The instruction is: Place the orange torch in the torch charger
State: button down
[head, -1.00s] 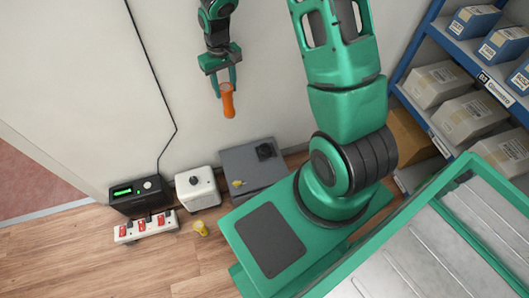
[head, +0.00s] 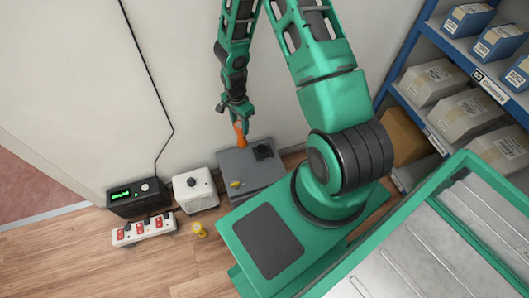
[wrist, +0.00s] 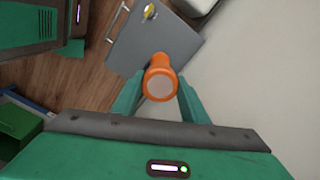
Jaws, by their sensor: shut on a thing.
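The orange torch (head: 240,137) is held in my gripper (head: 238,123), which is shut on it. In the head view the torch hangs over the back left edge of a grey box (head: 236,165); whether it touches the box cannot be told. In the wrist view the round pale end of the torch (wrist: 159,84) faces the camera between the green fingers of my gripper (wrist: 160,92). A black fixture (head: 263,152) sits on the grey box, right of the torch. Which item is the torch charger is not clear from these frames.
A white box with a black knob (head: 196,192) and a black unit with a green display (head: 139,200) stand to the left by the wall. A power strip (head: 143,229) and a small yellow item (head: 199,229) lie on the floor. Parcel shelves (head: 455,50) stand at right.

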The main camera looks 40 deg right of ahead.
jog(key=d+f+m, duration=0.5)
jog(key=d+f, duration=0.6)
jog(key=f, duration=0.5)
jog(key=shift+d, duration=0.35)
jog(key=shift+s, duration=0.1)
jog(key=c, duration=1)
grip_release()
jog(key=shift+f, duration=0.1)
jog(key=shift+c, duration=0.2)
